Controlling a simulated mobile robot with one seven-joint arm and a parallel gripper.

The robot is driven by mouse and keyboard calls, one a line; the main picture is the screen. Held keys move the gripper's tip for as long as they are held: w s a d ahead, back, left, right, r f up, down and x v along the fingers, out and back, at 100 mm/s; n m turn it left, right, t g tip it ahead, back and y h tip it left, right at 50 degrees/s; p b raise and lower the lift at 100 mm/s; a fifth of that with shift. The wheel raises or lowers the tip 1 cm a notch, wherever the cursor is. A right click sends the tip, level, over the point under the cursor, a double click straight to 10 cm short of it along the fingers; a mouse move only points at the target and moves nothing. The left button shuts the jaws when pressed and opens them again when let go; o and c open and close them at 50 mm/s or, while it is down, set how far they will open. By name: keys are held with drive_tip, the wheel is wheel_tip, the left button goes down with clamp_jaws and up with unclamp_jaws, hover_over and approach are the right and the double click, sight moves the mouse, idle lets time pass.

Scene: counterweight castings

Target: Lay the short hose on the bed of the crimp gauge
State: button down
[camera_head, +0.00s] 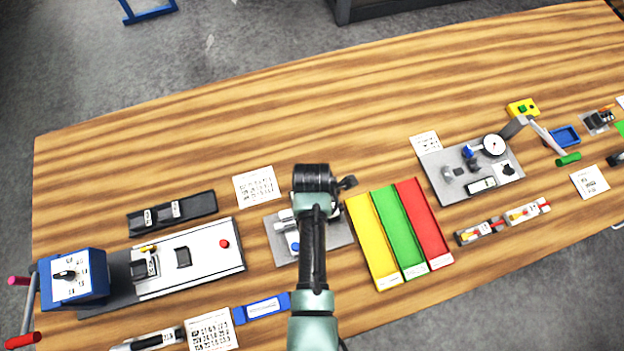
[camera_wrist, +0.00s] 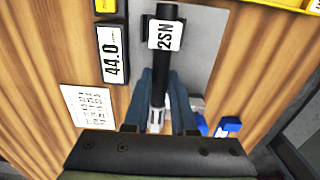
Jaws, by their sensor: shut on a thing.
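The short hose (camera_wrist: 158,88) is a black tube with a silver end fitting and a white tag reading 2SN. My gripper (camera_wrist: 160,76) has its blue fingers shut on it from both sides. In the head view my gripper (camera_head: 314,180) is over the upper edge of a grey plate (camera_head: 340,234), and a black end of the hose (camera_head: 347,182) seems to stick out to its right. A dark block lies behind the tag; I cannot tell whether the hose touches it. The crimp gauge appears to be the grey plate (camera_head: 440,185) with a round dial (camera_head: 494,145), at right, apart from my gripper.
Yellow (camera_head: 370,240), green (camera_head: 400,232) and red (camera_head: 425,225) trays lie between my gripper and the dial plate. A 44.0 label (camera_wrist: 112,55) is beside the near plate. The table's far side is clear.

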drive_tip(key=shift+f+b, duration=0.55)
drive_tip(key=shift+f, duration=0.2)
drive_tip(key=c, duration=0.7)
unclamp_jaws()
drive_tip(key=shift+o, duration=0.2)
wheel_tip(320, 180, up, 7)
drive_tip(key=p, duration=0.7)
drive_tip(key=shift+r, duration=0.1)
